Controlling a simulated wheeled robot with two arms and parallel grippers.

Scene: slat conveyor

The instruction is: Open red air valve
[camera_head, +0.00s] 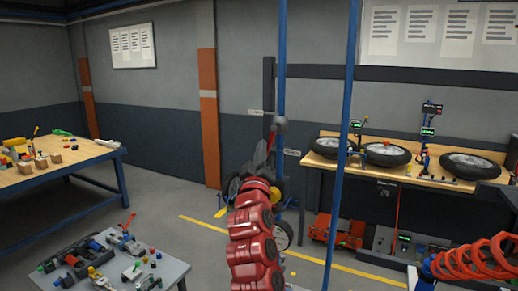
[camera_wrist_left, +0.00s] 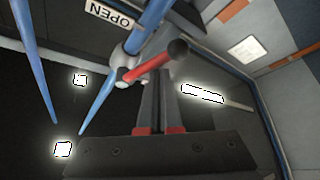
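The red air valve's lever (camera_wrist_left: 150,67) shows close up in the wrist view. It is a red bar with a dark round knob (camera_wrist_left: 180,48) at one end, joined to a hub on a blue pipe (camera_wrist_left: 148,28). In the head view, the grey knob (camera_head: 281,121) stands beside the blue upright pipe. My left gripper's dark fingers (camera_wrist_left: 161,76) point at the lever, with their tips close below the bar near the knob. I cannot tell whether they touch it. A narrow dark gap shows between the fingers.
An OPEN sign (camera_wrist_left: 110,14) shows upside down near the pipe. A blue post (camera_head: 342,145) stands right of my arm. A workbench with wheels (camera_head: 463,166) is at right. A tool table (camera_head: 183,268) and a wooden bench (camera_head: 85,152) are at left. A red coiled hose (camera_head: 480,260) hangs at lower right.

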